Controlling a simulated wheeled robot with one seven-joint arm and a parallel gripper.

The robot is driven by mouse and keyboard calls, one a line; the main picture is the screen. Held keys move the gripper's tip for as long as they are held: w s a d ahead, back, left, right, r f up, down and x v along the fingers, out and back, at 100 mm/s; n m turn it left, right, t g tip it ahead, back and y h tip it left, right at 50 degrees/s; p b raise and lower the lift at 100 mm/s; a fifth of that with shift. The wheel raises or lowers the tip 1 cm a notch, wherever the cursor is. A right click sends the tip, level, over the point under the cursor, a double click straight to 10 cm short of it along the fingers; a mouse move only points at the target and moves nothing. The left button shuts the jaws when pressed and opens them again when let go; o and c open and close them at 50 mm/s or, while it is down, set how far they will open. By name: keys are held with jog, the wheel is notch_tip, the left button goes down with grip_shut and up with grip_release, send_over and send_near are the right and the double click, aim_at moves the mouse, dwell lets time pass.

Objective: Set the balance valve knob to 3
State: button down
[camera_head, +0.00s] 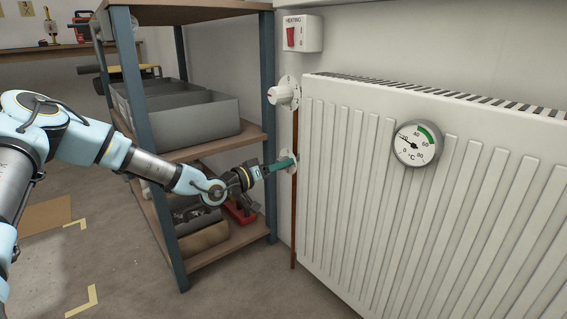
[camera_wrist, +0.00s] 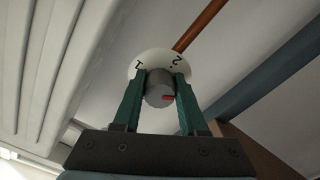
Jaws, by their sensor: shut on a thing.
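The grey balance valve knob (camera_wrist: 158,90) sits in front of a white round dial (camera_wrist: 152,60) in the wrist view. The numerals 1 and 2 show on the dial; the rest of it is hidden behind the knob and fingers. A red mark shows on the knob's front, at its right in that view. I cannot tell which numeral it points to. My gripper (camera_wrist: 160,82) has green fingers shut on the knob, one on each side. In the head view my gripper (camera_head: 289,163) reaches the lower valve at the radiator's left edge and mostly covers the knob.
A white radiator (camera_head: 335,180) with a round thermometer (camera_head: 418,143) stands at right. Above the gripper are another white knob (camera_head: 284,94) and a heating switch box (camera_head: 302,33). A brown pipe (camera_head: 293,225) runs down. A shelf (camera_head: 205,147) with grey bins stands close behind my arm.

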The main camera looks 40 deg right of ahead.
jog(key=m, duration=0.6)
jog(key=shift+w, duration=0.1)
jog(key=shift+m, duration=0.3)
dwell(0.3)
jog(key=shift+c, duration=2.2)
grip_release()
jog(key=a+p, duration=0.4)
jog(key=a, duration=0.6)
jog(key=shift+w+a, duration=0.3)
jog(key=shift+a, duration=0.1)
